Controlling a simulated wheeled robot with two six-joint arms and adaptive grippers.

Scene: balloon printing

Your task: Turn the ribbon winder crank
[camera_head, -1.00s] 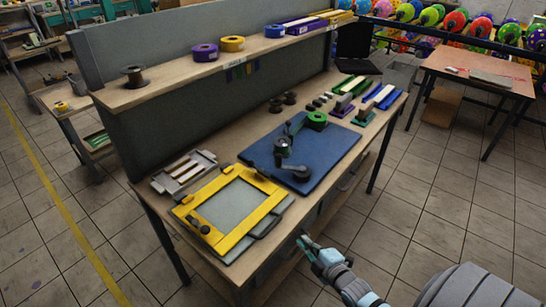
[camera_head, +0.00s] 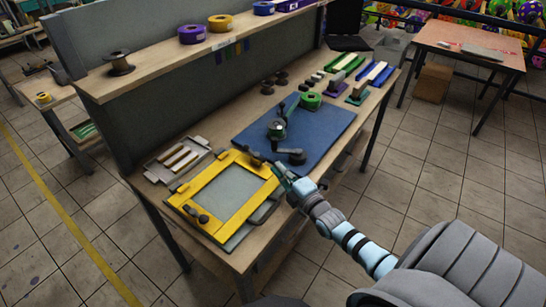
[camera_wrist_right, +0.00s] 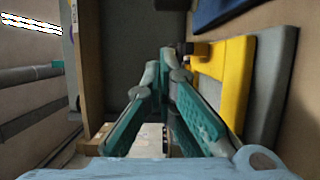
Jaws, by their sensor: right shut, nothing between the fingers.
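The ribbon winder (camera_head: 277,131) stands on a blue mat (camera_head: 330,125) on the workbench, with a green ribbon roll (camera_head: 310,101) behind it. Its dark crank (camera_head: 291,156) lies low at the near side of the mat. My right gripper (camera_head: 282,170) is shut and empty, over the front edge of the bench, just short of the crank and beside the yellow frame. In the right wrist view my right gripper (camera_wrist_right: 166,65) has its teal fingers together at the tips; the winder is not clearly seen there. My left gripper is not in view.
A yellow printing frame (camera_head: 188,191) lies left of the mat, close to my right gripper. A grey tray (camera_head: 153,171) sits behind it. A shelf (camera_head: 135,88) with tape rolls runs above the bench's back. Small blocks and strips fill the right end.

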